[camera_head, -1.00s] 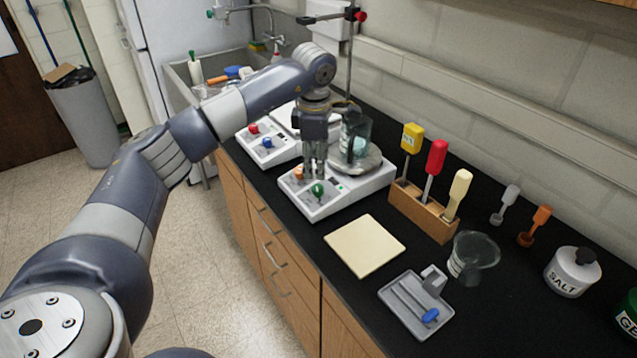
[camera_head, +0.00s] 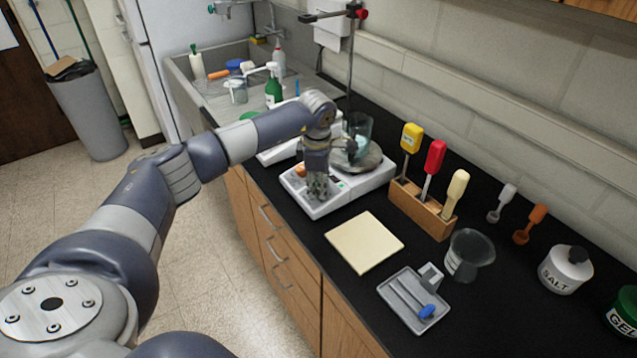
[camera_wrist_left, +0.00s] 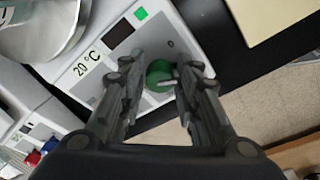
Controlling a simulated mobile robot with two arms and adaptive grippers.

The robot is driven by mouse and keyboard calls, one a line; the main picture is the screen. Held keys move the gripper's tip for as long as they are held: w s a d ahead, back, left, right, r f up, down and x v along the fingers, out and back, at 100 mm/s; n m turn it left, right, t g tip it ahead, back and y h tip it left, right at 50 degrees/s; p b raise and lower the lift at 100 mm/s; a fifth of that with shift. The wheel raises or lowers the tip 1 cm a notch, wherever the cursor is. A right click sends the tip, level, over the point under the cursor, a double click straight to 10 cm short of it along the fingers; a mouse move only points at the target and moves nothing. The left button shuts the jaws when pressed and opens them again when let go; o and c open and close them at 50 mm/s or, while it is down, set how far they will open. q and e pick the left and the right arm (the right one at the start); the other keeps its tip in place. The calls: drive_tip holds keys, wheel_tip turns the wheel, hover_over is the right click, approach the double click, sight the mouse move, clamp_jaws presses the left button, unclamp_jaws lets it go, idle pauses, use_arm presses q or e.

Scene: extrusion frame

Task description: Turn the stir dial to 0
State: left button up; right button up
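The hot-plate stirrer (camera_head: 372,184) stands on the black counter with a glass beaker (camera_head: 358,130) over its round plate. An orange dial (camera_head: 300,170) sits on the left of its front panel. A green dial (camera_wrist_left: 158,76) with a pale pointer shows in the left wrist view, below a small 0 mark. I cannot read a label naming the stir dial. My left gripper (camera_head: 318,192) is over the panel and hides the green dial in the head view. In the left wrist view its open fingers (camera_wrist_left: 162,80) are on either side of the green dial, with slight gaps. My right gripper is not in view.
A second white device (camera_head: 275,152) stands behind, near the sink (camera_head: 178,75). A cream pad (camera_head: 364,243), a grey tray (camera_head: 402,312), a wooden rack of coloured-handled tools (camera_head: 425,217) and an empty beaker (camera_head: 470,256) are to the right.

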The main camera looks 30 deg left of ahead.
use_arm(q)
clamp_jaws()
drive_tip(key=shift+n, duration=0.3)
drive_tip(key=shift+f+n+b, duration=0.1)
drive_tip(key=shift+n+b, duration=0.7)
drive_tip(key=shift+n, duration=0.1)
drive_tip(key=n+b, duration=0.1)
drive_tip(key=n, duration=0.1)
drive_tip(key=shift+w+n+g+h, duration=0.1)
drive_tip(key=shift+n+g+h, duration=0.2)
drive_tip(key=n, duration=0.4)
drive_tip(key=shift+h+b, duration=0.3)
drive_tip(key=shift+b, duration=0.1)
drive_tip(key=shift+a+n, duration=0.1)
drive_tip(key=shift+n, duration=1)
drive_tip(key=shift+r, duration=0.2)
